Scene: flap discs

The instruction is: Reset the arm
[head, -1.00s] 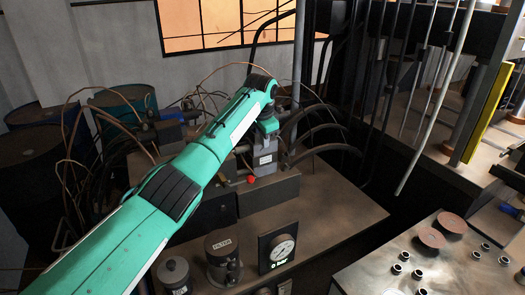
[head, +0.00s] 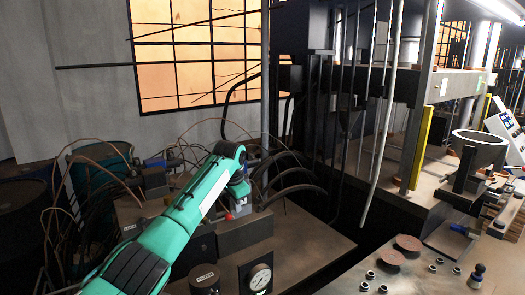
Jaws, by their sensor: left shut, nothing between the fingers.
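My left arm (head: 165,235) reaches in from the bottom left, green with black pads. Its wrist bends down at the far end. My left gripper (head: 243,210) hangs there in front of the dark machine block (head: 245,232), close to a red knob (head: 229,217). It is small and partly hidden by the arm; it looks shut and holds nothing. I cannot tell whether it touches the block. Two reddish-brown flap discs (head: 409,243) (head: 392,258) lie on the bench at the lower right, well away from the gripper. My right gripper is out of view.
A pressure gauge (head: 259,278) and a filter canister (head: 205,278) stand below the arm. Hoses and cables crowd around the block. Several metal rings and a dark knobbed piece (head: 477,275) are on the right bench. A bowl (head: 480,148) sits on a stand behind.

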